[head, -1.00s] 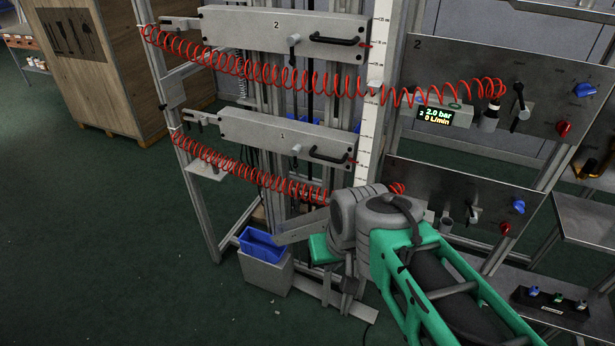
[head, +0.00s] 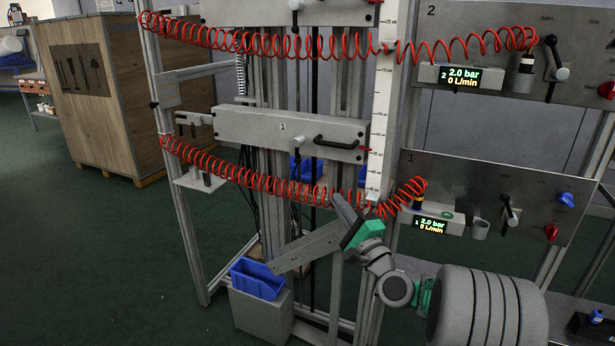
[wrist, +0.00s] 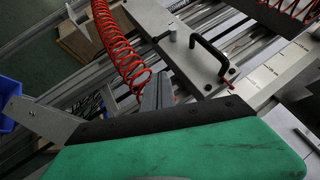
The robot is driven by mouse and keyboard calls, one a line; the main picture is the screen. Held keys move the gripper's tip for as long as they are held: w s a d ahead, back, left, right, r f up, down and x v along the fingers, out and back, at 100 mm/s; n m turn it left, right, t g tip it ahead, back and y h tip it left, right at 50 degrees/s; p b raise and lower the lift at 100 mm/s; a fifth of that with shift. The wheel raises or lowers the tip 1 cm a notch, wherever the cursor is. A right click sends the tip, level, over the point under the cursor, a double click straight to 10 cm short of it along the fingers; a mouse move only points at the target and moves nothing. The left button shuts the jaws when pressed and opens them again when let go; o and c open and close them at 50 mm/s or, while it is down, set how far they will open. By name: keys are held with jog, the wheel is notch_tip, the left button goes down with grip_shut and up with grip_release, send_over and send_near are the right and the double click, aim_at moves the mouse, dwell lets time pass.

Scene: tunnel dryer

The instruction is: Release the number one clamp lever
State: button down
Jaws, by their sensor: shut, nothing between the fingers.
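The beam marked 1 (head: 235,125) runs across the frame. A short grey lever with a pale knob (head: 299,140), probably its clamp lever, sits near the middle of its front, left of a black pull handle (head: 335,144). The wrist view also shows the beam (wrist: 150,15), the lever (wrist: 171,35) and the handle (wrist: 208,58). My gripper (head: 343,206) is below and to the right of the lever, clear of the beam. Its grey fingers point up and are together, empty. In the wrist view the fingers (wrist: 158,92) are apart from the lever.
A red coiled hose (head: 250,180) hangs below beam 1, close to my gripper. A vertical scale (head: 383,100) stands right of the beam. The number 1 panel (head: 465,185) is further right. A blue bin (head: 257,279) and a slanted grey plate (head: 300,250) are lower left.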

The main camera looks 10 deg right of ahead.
jog(key=s+a+x, duration=0.1)
jog(key=a+x, duration=0.1)
jog(key=x, duration=1)
jog(key=shift+w+a+r, duration=0.4)
jog(key=shift+a+r, duration=0.05)
jog(key=shift+a, duration=0.05)
jog(key=shift+d+f, duration=0.1)
